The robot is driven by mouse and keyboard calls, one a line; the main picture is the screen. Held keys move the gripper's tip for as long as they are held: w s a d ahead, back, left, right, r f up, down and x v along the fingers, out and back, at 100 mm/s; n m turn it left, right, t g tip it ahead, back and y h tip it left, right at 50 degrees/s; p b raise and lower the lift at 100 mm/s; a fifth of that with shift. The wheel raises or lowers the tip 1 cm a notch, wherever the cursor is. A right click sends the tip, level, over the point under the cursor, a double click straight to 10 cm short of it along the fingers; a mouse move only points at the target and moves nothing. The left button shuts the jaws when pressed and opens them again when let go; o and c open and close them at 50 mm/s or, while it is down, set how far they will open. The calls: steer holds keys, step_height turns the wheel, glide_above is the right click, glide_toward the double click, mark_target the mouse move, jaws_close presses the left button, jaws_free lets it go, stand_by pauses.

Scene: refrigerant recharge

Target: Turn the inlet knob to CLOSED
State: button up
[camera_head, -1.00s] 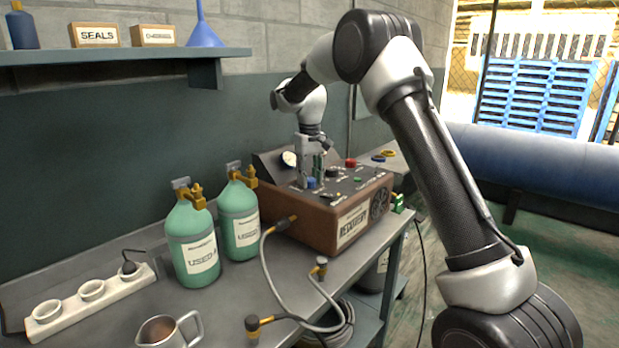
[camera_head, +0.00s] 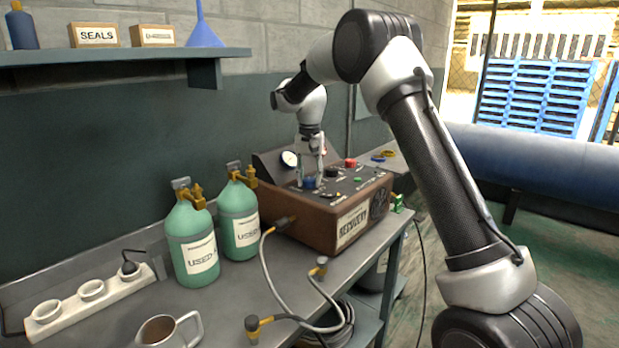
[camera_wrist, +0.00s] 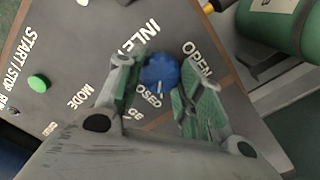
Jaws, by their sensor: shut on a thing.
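The blue inlet knob (camera_wrist: 160,70) is on the dark top panel of the recovery machine (camera_head: 325,219). In the head view the knob (camera_head: 309,183) shows low between my fingers. My gripper (camera_wrist: 162,78) points down at the panel and is shut on the knob, one green-padded finger on each side. A short white mark on the knob lies on its side facing the "CLOSED" label (camera_wrist: 149,95), which a finger partly covers. The "OPEN" label (camera_wrist: 197,58) is beside the other finger. I cannot tell whether the mark lines up exactly with "CLOSED".
The panel also has a red knob (camera_head: 351,162), a black knob (camera_head: 331,172), a green button (camera_wrist: 38,82) and a gauge (camera_head: 289,158). Two green cylinders (camera_head: 193,245) (camera_head: 239,222) stand left of the machine. A hose (camera_head: 268,262) runs from the machine's front.

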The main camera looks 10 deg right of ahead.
mark_target(309, 179)
stand_by(0.4)
steer(key=o, duration=1)
steer(key=shift+r, duration=0.1)
step_height(309, 179, up, 12)
